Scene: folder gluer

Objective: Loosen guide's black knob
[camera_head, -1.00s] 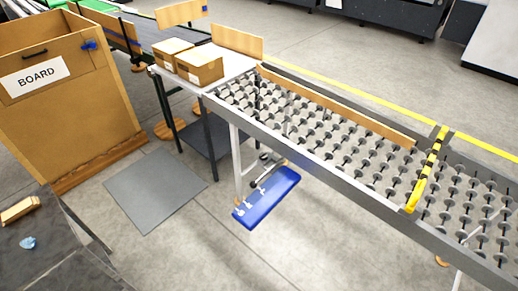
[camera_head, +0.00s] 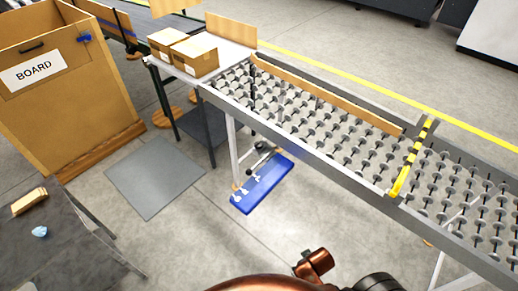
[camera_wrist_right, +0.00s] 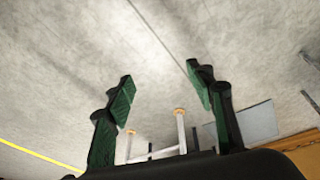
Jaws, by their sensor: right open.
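A long wooden guide (camera_head: 325,94) runs along the far side of the skate-wheel conveyor (camera_head: 330,130) in the head view. Thin dark uprights stand near its left end, but I cannot make out a black knob at this size. My right gripper (camera_wrist_right: 160,88) is open and empty in the right wrist view, its green-padded fingers wide apart over bare floor. It is not touching anything. My left gripper is not in view.
A blue board (camera_head: 262,184) lies under the conveyor. A BOARD bin (camera_head: 60,110) and a dark table (camera_head: 50,245) stand left. The floor in front is clear.

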